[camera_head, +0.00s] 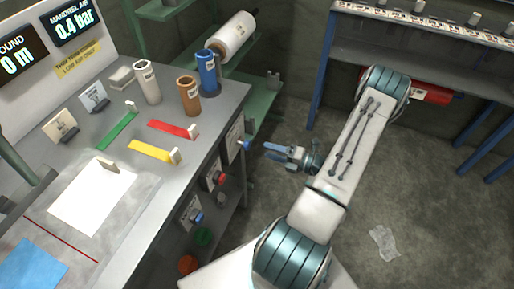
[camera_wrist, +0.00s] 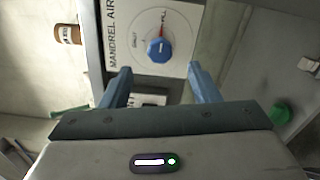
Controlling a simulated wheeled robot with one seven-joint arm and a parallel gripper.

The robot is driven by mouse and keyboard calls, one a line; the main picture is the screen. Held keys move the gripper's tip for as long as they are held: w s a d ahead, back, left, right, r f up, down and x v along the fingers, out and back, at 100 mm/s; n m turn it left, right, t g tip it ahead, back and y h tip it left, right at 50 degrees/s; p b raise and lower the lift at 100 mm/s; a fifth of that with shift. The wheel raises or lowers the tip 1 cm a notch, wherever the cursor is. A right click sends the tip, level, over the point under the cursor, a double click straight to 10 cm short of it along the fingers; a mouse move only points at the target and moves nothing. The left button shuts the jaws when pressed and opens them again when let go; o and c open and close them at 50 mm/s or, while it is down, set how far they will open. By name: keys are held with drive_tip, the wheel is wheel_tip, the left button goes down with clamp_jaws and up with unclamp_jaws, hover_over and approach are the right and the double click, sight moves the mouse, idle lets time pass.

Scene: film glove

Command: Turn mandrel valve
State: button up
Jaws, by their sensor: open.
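The mandrel valve is a blue knob (camera_wrist: 158,50) on a white panel labelled "MANDREL AIR" (camera_wrist: 133,29) in the wrist view. A red mark and dial lettering show around the knob. In the head view the blue knob (camera_head: 245,145) sticks out from the right end of the bench. My gripper (camera_wrist: 160,84) is open, with its two blue fingers apart and nothing between them. The knob lies ahead of the fingertips, roughly centred between them, and appears apart from them. In the head view my gripper (camera_head: 268,151) is just right of the knob. A display (camera_head: 75,22) reads "MANDREL AIR 0.4 bar".
The bench (camera_head: 215,110) holds several cups, coloured strips and a white sheet (camera_head: 92,197). More controls with red and blue knobs sit on its front side. A green shelf (camera_head: 262,102) with a film roll (camera_head: 234,37) stands behind. Crumpled film (camera_head: 384,243) lies on open floor.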

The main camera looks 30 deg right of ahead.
drive_tip(key=shift+v, duration=2.3)
drive_tip(key=shift+r, duration=0.1)
drive_tip(key=a+r+n+g, duration=1.4)
drive_tip(key=a+n, duration=0.2)
drive_tip(key=n, duration=0.6)
drive_tip(key=s+a+r+n+t+h, duration=0.1)
drive_tip(key=s+a+r+n+h, duration=0.1)
drive_tip(key=n, duration=0.5)
drive_tip(key=s+a+r+n+h, duration=0.2)
drive_tip(key=s+r+n+h, duration=0.1)
drive_tip(key=r+n+h, duration=0.2)
drive_tip(key=s+a+r+n+t+h, duration=0.1)
drive_tip(key=s+a+r+n+h, duration=0.1)
drive_tip(key=r+n, duration=0.4)
drive_tip(key=shift+s+a+r+n+t+h+p, duration=0.4)
drive_tip(key=shift+n+h, duration=0.6)
drive_tip(key=shift+n, duration=0.9)
drive_tip(key=shift+d+f, duration=0.1)
drive_tip(key=shift+d, duration=0.05)
